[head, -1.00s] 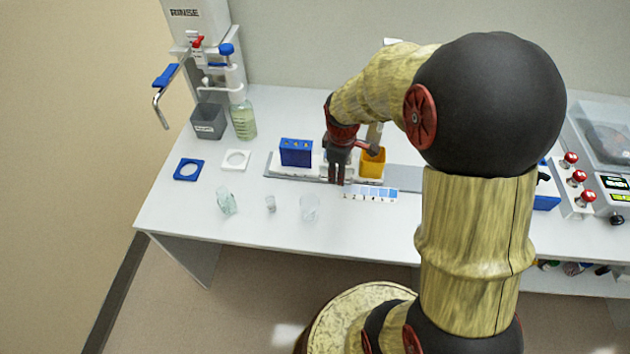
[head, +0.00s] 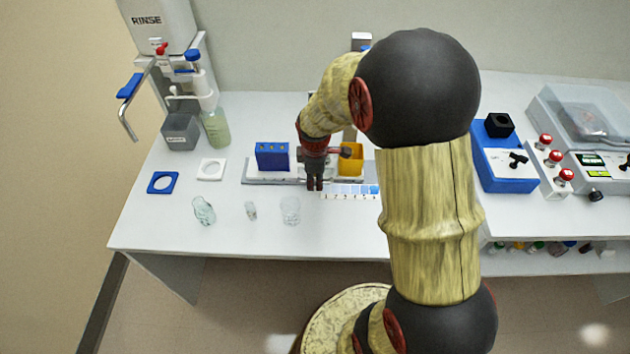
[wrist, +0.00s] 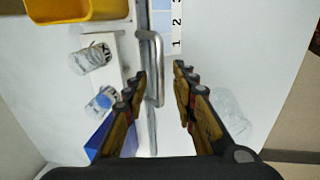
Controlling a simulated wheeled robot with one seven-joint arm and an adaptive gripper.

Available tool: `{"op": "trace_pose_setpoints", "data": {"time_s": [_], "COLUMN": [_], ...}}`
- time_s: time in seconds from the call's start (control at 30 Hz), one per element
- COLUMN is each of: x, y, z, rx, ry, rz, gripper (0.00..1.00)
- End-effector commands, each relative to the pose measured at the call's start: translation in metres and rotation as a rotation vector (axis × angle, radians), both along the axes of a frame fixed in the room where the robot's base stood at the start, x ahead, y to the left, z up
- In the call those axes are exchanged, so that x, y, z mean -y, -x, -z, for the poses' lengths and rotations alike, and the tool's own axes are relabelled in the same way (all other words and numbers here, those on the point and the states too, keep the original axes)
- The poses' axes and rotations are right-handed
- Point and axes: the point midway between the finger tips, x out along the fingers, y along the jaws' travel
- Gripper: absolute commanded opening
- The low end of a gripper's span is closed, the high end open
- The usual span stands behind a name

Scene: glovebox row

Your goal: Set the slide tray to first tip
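The slide tray (head: 280,178) is a low white carrier on a grey rail, holding a blue block (head: 272,155) at its left and a yellow bin (head: 352,160) at its right. In the wrist view a silver bar handle (wrist: 160,72) stands out from the tray's edge (wrist: 124,42). My gripper (head: 314,188) is over the tray's front edge. In the wrist view its fingers (wrist: 160,72) are apart, with the handle between them; contact cannot be told. A numbered scale strip (head: 350,188) lies in front of the tray, with 1, 2 and 3 readable in the wrist view (wrist: 177,30).
A blue square ring (head: 163,182) and a white one (head: 210,169) lie left. A bottle (head: 215,127) and rinse station (head: 165,45) stand back left. A blue device (head: 505,170) is at right.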

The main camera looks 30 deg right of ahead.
Motion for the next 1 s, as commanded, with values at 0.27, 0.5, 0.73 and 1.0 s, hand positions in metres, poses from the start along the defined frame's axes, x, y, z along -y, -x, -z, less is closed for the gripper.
{"op": "trace_pose_setpoints", "data": {"time_s": [0.27,0.5,0.73,1.0], "x": [0.0008,0.0007,0.0006,0.0006], "y": [-0.0014,-0.0012,-0.0011,-0.0011], "z": [0.0036,0.0036,0.0036,0.0037], "rx": [0.002,0.001,0.001,0.001], "ry": [0.000,0.000,0.000,0.000], "rz": [0.001,0.001,0.001,0.001], "gripper": [0.27,0.15,0.02,0.00]}}
